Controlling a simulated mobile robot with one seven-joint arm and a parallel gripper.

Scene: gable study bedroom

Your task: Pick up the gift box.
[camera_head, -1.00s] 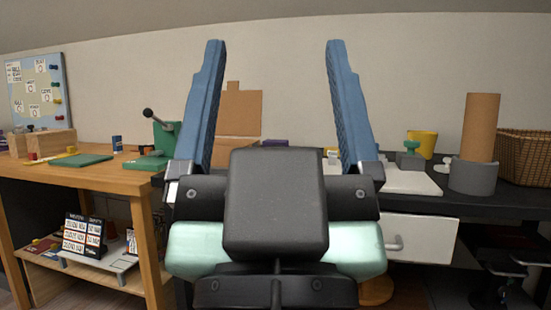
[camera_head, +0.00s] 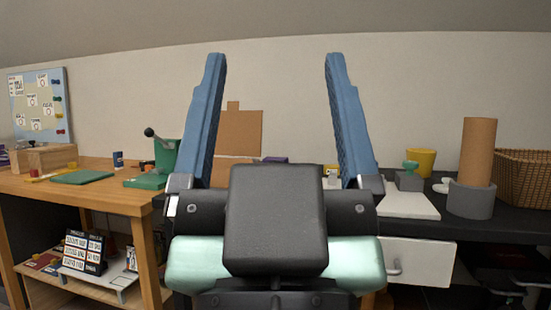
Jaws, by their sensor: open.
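My gripper (camera_head: 276,56) is in the middle of the picture with its two blue fingers pointing up and spread wide apart. Nothing is between the fingers; the wall and a cardboard piece (camera_head: 239,133) show behind them. I cannot make out a gift box with certainty. A small purple object (camera_head: 274,160) on the dark desk is mostly hidden behind my gripper, and I cannot tell what it is. My gripper's body covers the middle of the desk.
The dark desk holds a white board (camera_head: 408,205), a yellow cup (camera_head: 421,162), a cardboard tube (camera_head: 477,150) in a grey holder (camera_head: 470,200) and a wicker basket (camera_head: 523,178). A wooden bench (camera_head: 110,197) with a green press (camera_head: 165,156) stands at left.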

